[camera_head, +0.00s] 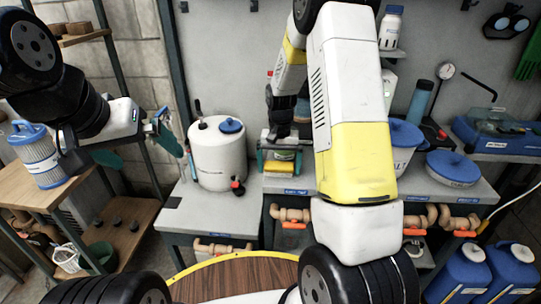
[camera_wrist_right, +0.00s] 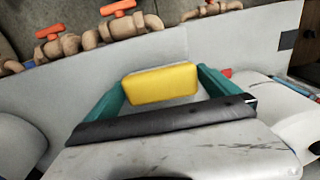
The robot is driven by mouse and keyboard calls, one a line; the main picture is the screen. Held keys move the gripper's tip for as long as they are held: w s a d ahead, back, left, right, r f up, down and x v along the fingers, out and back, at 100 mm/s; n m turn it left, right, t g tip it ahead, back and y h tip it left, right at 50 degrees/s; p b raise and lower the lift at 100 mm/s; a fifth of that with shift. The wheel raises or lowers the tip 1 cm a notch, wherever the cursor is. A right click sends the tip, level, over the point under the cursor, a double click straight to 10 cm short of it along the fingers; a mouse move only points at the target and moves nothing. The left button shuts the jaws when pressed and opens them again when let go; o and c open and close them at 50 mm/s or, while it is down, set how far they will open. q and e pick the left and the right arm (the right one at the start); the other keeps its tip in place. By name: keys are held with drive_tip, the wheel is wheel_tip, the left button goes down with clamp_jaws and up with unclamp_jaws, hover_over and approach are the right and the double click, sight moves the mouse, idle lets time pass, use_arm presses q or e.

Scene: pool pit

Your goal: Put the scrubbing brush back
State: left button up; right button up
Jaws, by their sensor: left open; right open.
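A yellow block-like thing (camera_wrist_right: 160,84) lies between the fingers of my right gripper (camera_wrist_right: 163,88) in the right wrist view. In the head view it shows as a small yellow and green thing (camera_head: 281,156) at the front of the grey counter; I cannot tell for sure whether it is the scrubbing brush. My right gripper (camera_head: 279,162) points down around it, its teal fingers open on either side. Whether they touch it is unclear. My left gripper (camera_head: 138,148) is open and empty, in the air above the left shelf.
A white canister (camera_head: 218,158) stands left of my right gripper. A filter cartridge (camera_head: 37,158) stands on a wooden shelf (camera_head: 70,183). Pipes with orange-red valves (camera_head: 294,225) run below the counter front.

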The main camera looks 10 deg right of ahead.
sight(279, 165)
wheel_tip(279, 165, up, 12)
drive_tip(key=s+r+n+t+y, duration=0.1)
drive_tip(key=s+r+t, duration=0.2)
drive_tip(key=s+r, duration=0.75)
drive_tip(key=s+a+r+n+t+y, duration=0.1)
drive_tip(key=s+a+r+n+t, duration=0.1)
drive_tip(key=s, duration=1.1)
drive_tip(key=shift+s+r+n+t, duration=0.4)
drive_tip(key=shift+r+t, duration=0.2)
drive_tip(key=shift+r, duration=0.1)
drive_tip(key=shift+a, duration=0.1)
